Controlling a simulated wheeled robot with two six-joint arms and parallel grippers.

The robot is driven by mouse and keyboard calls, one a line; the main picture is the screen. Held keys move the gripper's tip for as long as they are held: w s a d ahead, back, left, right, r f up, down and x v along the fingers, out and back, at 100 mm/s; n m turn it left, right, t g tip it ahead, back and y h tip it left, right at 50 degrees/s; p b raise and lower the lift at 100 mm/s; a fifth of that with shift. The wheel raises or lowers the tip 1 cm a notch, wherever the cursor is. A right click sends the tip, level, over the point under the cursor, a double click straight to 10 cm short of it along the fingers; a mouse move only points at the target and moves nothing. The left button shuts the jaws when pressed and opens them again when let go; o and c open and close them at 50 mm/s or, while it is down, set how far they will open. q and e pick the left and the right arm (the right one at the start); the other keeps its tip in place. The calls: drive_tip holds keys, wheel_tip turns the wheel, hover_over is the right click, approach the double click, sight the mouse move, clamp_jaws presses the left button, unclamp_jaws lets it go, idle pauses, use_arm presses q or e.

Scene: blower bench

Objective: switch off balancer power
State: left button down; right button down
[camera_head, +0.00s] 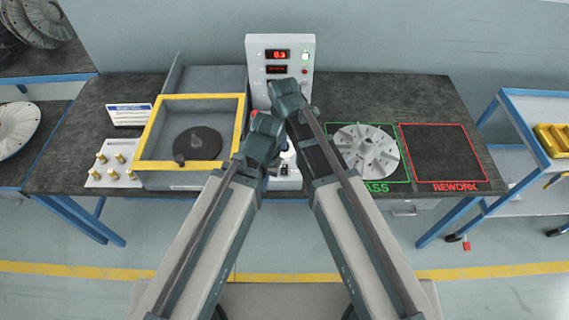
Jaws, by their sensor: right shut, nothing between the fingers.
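The balancer's upright light-grey panel (306,44) stands at the back middle of the bench. A small dark switch (284,169) shows on a pale box low in front, between my arms. My right gripper (284,150) seems to be just above this box, shut and empty, mostly hidden by my arm links. I cannot tell whether it touches the switch. My left gripper is hidden behind my left arm.
A yellow-framed enclosure (200,97) with a dark disc (198,144) stands left of the panel. A grey impeller (366,150) lies on the green-outlined PASS area; the red-outlined REWORK area (440,150) is bare. Brass pegs (115,172) stand at the left front.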

sight(284, 167)
drive_tip(key=shift+f, duration=0.15)
drive_tip(key=f+b, duration=0.4)
drive_tip(key=w+f+b, duration=0.1)
drive_tip(key=f+b, duration=0.8)
drive_tip(key=b, duration=0.1)
drive_tip(key=shift+w+f, duration=0.3)
drive_tip(key=shift+w, duration=0.05)
drive_tip(key=shift+f, duration=0.25)
drive_tip(key=shift+r, duration=0.15)
drive_tip(key=shift+s, duration=0.1)
drive_tip(key=shift+s+r, duration=0.1)
drive_tip(key=shift+s, duration=0.65)
